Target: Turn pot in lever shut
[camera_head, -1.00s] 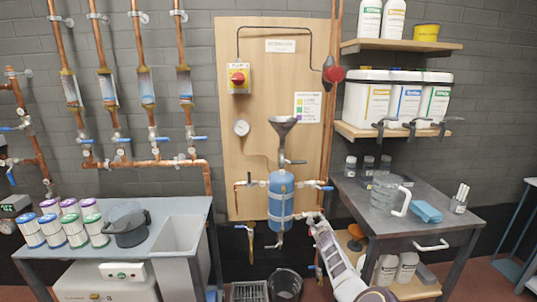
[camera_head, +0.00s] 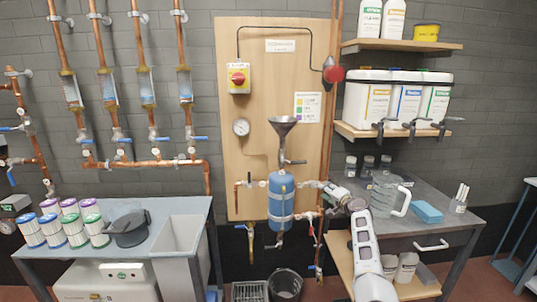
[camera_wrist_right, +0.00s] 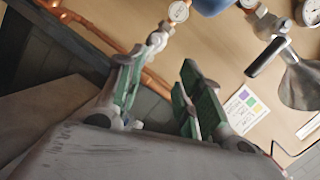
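The blue pot (camera_head: 282,196) hangs on the wooden board below a grey funnel (camera_head: 283,128); both also show in the wrist view, the pot only as an edge (camera_wrist_right: 212,5). My right gripper (camera_head: 323,187) is at the upper pipe just right of the pot and covers the valve and blue lever there. In the wrist view its fingers (camera_wrist_right: 158,92) are apart with nothing seen between them. A metal pipe fitting (camera_wrist_right: 156,39) shows just beyond one fingertip; contact cannot be told. The lower right valve (camera_head: 310,216) is below the gripper. My left gripper is not in view.
A workbench (camera_head: 435,240) with a glass jug (camera_head: 383,195) and a blue cloth (camera_head: 427,212) stands close to my right arm. A vertical copper pipe (camera_head: 327,130) runs beside the gripper. A black bucket (camera_head: 286,284) stands below the pot.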

